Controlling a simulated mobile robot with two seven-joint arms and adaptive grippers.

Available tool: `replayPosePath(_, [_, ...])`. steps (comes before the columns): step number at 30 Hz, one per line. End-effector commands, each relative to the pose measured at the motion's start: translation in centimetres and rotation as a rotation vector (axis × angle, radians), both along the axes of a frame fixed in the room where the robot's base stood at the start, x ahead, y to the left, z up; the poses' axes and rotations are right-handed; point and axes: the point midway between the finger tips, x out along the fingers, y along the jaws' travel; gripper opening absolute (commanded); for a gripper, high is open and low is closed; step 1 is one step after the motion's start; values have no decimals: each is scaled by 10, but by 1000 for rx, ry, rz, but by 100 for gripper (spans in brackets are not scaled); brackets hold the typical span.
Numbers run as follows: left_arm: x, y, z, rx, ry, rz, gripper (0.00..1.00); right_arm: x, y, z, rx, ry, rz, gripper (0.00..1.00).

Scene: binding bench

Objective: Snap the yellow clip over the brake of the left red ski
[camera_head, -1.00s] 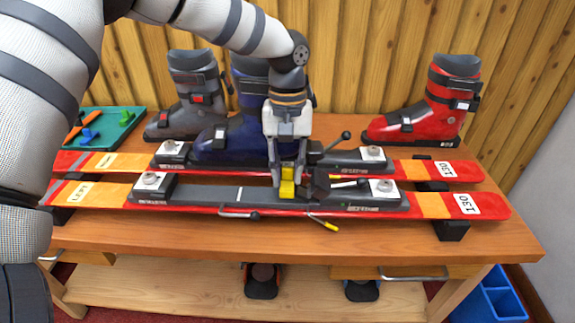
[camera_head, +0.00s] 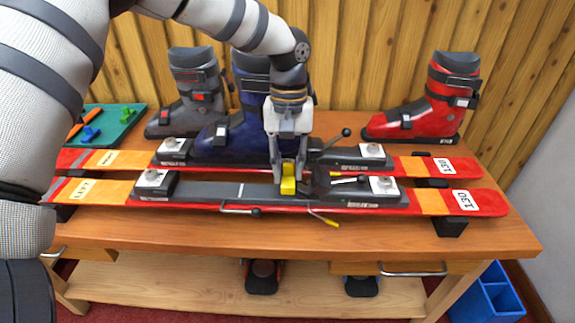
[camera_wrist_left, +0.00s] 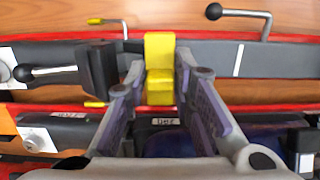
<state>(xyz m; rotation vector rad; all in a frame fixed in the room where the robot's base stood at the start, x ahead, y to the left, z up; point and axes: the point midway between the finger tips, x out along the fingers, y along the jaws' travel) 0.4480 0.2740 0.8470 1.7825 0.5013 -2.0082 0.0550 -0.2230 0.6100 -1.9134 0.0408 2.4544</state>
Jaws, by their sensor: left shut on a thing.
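The left red ski (camera_head: 112,192), labelled LEFT, lies in front on the bench. Its brake has a bent metal arm with a black tip (camera_head: 241,210) and one with a yellow tip (camera_head: 323,217) along the front edge. My left gripper (camera_head: 288,187) is shut on the yellow clip (camera_head: 288,184), over the middle of the ski's dark binding plate, left of the black heel piece (camera_head: 320,182). In the left wrist view the clip (camera_wrist_left: 159,58) sits upright between the fingers, across the plate; I cannot tell if it touches the brake.
The second red ski (camera_head: 452,166) lies behind. A green tray (camera_head: 122,116) with small coloured parts is at the left. Bare bench (camera_head: 400,236) runs along the front.

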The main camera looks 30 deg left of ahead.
Motion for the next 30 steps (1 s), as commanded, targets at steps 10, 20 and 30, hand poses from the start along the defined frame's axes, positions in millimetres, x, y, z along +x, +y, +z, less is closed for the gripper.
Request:
replayPosePath(10, [0,0,-5,0,4,0,0,-1,0,-1,0,4,0,0])
replayPosePath(20, [0,0,-14,-1,3,0,0,-2,0,-2,0,6,0,0])
replayPosePath(30, [0,0,-22,1,3,0,0,-3,0,-3,0,9,0,0])
